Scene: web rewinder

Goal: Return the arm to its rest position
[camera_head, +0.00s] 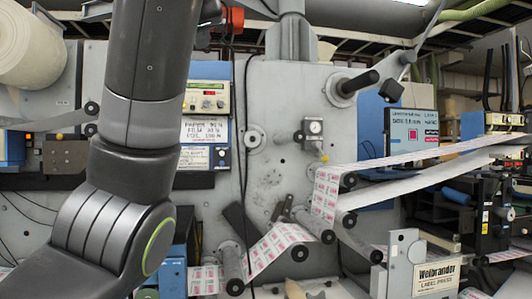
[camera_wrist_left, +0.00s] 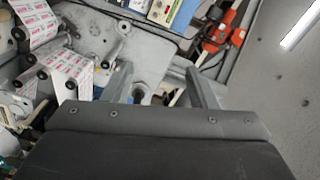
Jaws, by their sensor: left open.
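My left arm (camera_head: 130,150) fills the left part of the head view, running from the top edge down to a rounded joint at the lower left. Its gripper is outside the head view. In the left wrist view my left gripper (camera_wrist_left: 160,82) shows two grey fingers standing well apart, with nothing between them. Behind the fingers is the grey machine panel (camera_wrist_left: 150,52), and I cannot tell the exact gap to it. My right arm and right gripper show in neither view.
The rewinder's grey panel (camera_head: 285,130) stands ahead with several rollers. A printed label web (camera_head: 270,247) runs over them. A white roll (camera_head: 28,48) is at the upper left, a display screen (camera_head: 414,133) at right. Orange parts (camera_wrist_left: 218,32) show in the left wrist view.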

